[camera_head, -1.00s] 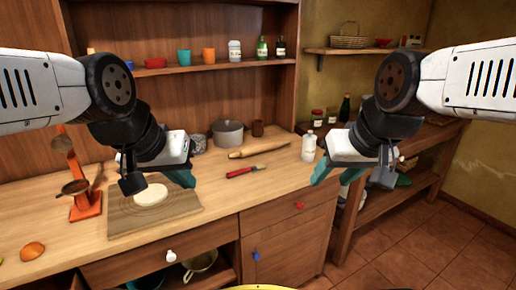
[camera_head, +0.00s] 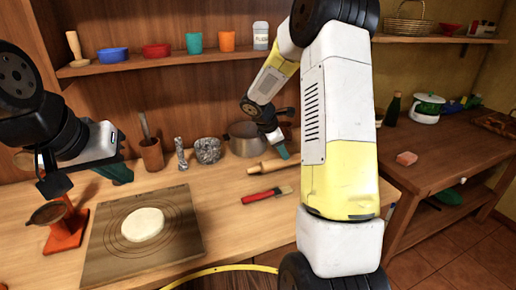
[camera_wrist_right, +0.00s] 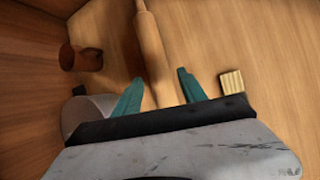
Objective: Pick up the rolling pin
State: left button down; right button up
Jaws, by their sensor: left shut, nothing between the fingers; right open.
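The wooden rolling pin (camera_head: 265,169) lies on the counter in front of the pot, partly hidden by my right arm in the head view. My right gripper (camera_head: 281,151) is open just above it. In the right wrist view the rolling pin (camera_wrist_right: 153,48) runs between the two teal fingertips of the right gripper (camera_wrist_right: 161,84), with a gap on both sides. I cannot tell whether the fingers are down around it. My left gripper (camera_head: 118,174) is shut and empty, above the counter at the left.
A grey pot (camera_head: 243,142) stands behind the rolling pin, and a brown cup (camera_wrist_right: 80,58) shows near it in the wrist view. A red-handled brush (camera_head: 266,195) lies in front. A board (camera_head: 105,255) with dough (camera_head: 143,224) is at the left.

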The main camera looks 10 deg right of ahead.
aim_at(288, 161)
jog(key=shift+w+f, duration=0.45)
jog(key=shift+w, duration=0.1)
jog(key=shift+w+d+f, duration=0.1)
jog(key=shift+w+f, duration=0.05)
jog(key=shift+f, duration=0.15)
jog(key=x, duration=0.6)
jog(key=shift+d+f, duration=0.25)
jog(key=shift+d, duration=0.1)
grip_shut()
